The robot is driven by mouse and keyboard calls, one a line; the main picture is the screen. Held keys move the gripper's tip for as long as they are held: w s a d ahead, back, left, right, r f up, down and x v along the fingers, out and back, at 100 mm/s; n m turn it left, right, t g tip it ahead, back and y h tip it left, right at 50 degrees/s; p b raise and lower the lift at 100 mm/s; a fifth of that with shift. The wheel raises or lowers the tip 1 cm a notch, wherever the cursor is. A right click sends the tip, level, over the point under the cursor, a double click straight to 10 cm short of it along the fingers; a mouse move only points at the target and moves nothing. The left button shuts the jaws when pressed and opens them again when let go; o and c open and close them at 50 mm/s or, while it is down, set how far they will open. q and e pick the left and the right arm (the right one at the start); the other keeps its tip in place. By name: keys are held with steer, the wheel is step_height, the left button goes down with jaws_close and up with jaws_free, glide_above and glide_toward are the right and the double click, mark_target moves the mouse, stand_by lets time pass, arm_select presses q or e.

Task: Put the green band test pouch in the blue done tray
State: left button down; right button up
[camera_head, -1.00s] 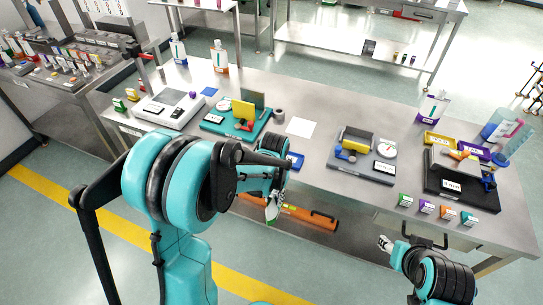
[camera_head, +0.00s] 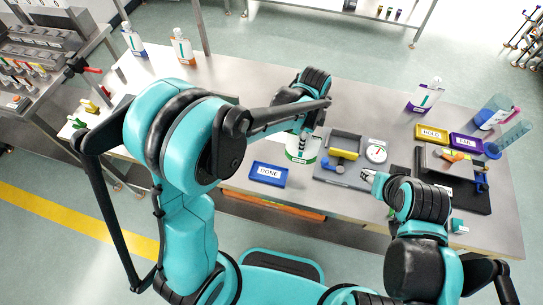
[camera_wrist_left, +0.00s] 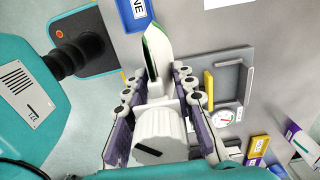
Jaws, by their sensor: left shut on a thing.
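The green band test pouch (camera_head: 301,151) is white with a green stripe and edge. It hangs upright from my left gripper (camera_head: 305,133), just right of the blue done tray (camera_head: 268,184) in the head view. In the left wrist view the pouch (camera_wrist_left: 157,50) sticks out between the fingers of my left gripper (camera_wrist_left: 156,80), which is shut on it. The tray looks empty. My right gripper (camera_head: 371,178) is at the front right of the table; its finger opening is unclear.
A grey fixture with a yellow block (camera_head: 343,154) and a dial gauge (camera_head: 375,152) lies right of the pouch. Yellow hold (camera_head: 432,134) and purple (camera_head: 466,142) trays stand farther right, beside a black-based fixture. The steel table (camera_head: 225,176) is bare left of the done tray.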

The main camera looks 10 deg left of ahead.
arm_select(q)
steer(key=s+a+f+b, duration=0.3)
steer(key=a+f, duration=0.7)
steer(key=shift+s+a+f, duration=0.25)
steer(key=shift+f, duration=0.1)
steer(key=shift+f+b, duration=0.2)
steer(key=shift+b, duration=0.1)
steer(key=c, duration=1.3)
jaws_free()
steer(key=shift+o, duration=0.2)
steer(key=shift+r, duration=0.15)
